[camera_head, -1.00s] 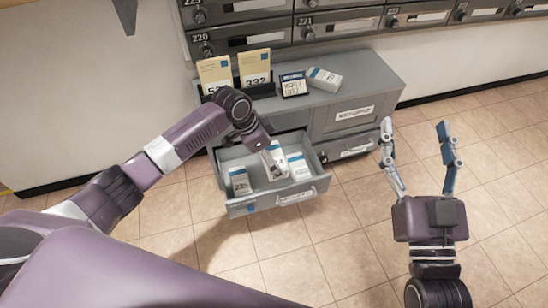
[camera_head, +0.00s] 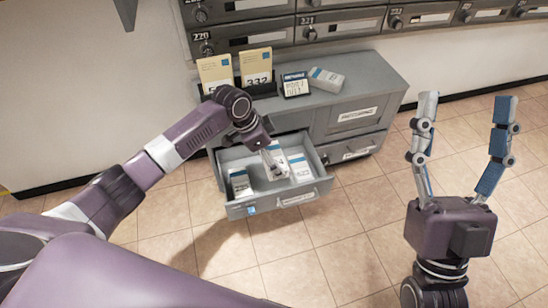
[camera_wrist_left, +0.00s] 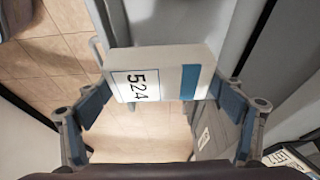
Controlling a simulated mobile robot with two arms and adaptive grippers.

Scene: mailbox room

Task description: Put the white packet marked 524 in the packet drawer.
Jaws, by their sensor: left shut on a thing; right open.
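The white packet marked 524 (camera_wrist_left: 158,76) has a blue stripe and sits between the fingers of my left gripper (camera_wrist_left: 155,100) in the left wrist view. In the head view my left gripper (camera_head: 271,160) is over the open grey drawer (camera_head: 242,209), shut on the packet (camera_head: 278,150), which is partly hidden by the gripper. I cannot tell whether the packet touches the drawer's floor. My right gripper (camera_head: 464,125) is open and empty, well to the right of the drawer, over the tiled floor.
Other white packets stand in the drawer at left (camera_head: 240,182) and right (camera_head: 300,168). On the grey cabinet (camera_head: 365,85) are yellow envelopes (camera_head: 255,66), a small sign (camera_head: 294,85) and a white packet (camera_head: 326,79). Mailboxes (camera_head: 340,22) line the wall behind.

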